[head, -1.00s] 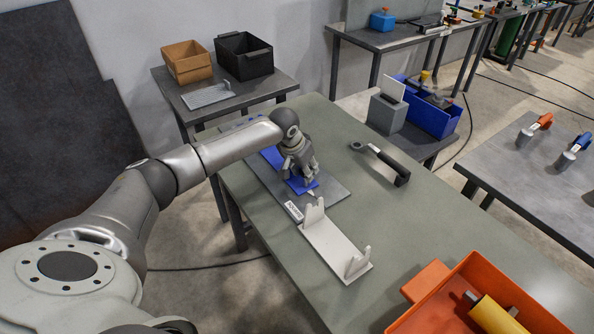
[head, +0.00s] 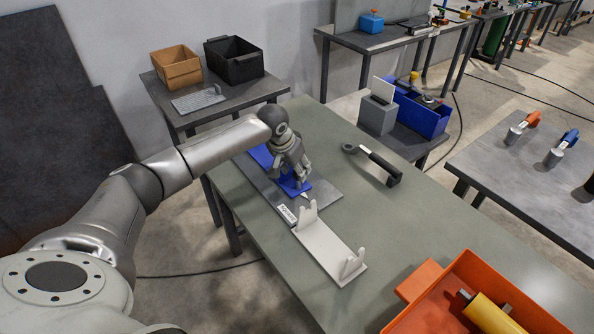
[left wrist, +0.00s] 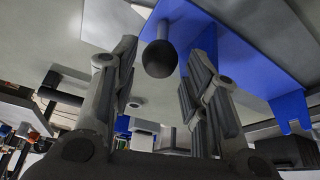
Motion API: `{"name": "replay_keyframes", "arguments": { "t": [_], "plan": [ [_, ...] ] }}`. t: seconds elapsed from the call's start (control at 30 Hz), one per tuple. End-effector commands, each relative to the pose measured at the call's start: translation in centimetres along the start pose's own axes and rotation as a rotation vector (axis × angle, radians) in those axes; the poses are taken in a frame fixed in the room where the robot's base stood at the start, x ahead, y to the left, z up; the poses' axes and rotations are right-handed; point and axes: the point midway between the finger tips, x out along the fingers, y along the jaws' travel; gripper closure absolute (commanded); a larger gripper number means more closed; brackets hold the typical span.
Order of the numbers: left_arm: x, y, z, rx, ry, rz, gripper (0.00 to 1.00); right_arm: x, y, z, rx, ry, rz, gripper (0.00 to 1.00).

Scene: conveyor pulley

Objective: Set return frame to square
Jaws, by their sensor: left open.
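The blue frame (head: 262,156) lies on a grey base plate (head: 322,194) along the left edge of the green table; I take it to be the return frame. A white label plate (head: 287,213) with dark lettering sits on the base's near edge. My left gripper (head: 300,184) is over the blue frame's near end and hides part of it. In the left wrist view the blue frame (left wrist: 235,50) shows behind the open fingers (left wrist: 158,62). A dark round knob (left wrist: 160,58) stands between them, apparently not gripped. My right gripper is not in view.
A white bracket (head: 325,245) with upright prongs stands close to the base. A black-handled wrench (head: 380,168) lies to the right. An orange bin (head: 440,305) with a yellow roller (head: 490,314) is at the near right. The table's middle is clear.

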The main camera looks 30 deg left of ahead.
Motion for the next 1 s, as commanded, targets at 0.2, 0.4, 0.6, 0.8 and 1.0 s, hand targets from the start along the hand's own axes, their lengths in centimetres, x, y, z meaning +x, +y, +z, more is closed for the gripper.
{"name": "replay_keyframes", "arguments": {
  "t": [0.2,0.4,0.6,0.8,1.0],
  "plan": [
    [-4.7,-0.1,-0.1,0.0,0.004,-0.002,0.58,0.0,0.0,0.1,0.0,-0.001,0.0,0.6],
    [-8.2,-0.1,-0.1,-0.001,0.003,-0.001,0.58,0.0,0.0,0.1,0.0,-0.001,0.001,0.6],
    [-9.6,-0.1,0.0,-0.002,0.001,-0.001,0.58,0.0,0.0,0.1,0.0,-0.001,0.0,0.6],
    [-9.7,-0.1,0.0,-0.002,0.001,-0.001,0.58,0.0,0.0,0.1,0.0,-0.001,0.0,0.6],
    [-9.7,-0.1,0.0,-0.002,0.001,-0.001,0.58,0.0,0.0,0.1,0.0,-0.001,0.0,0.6]
  ]
}}
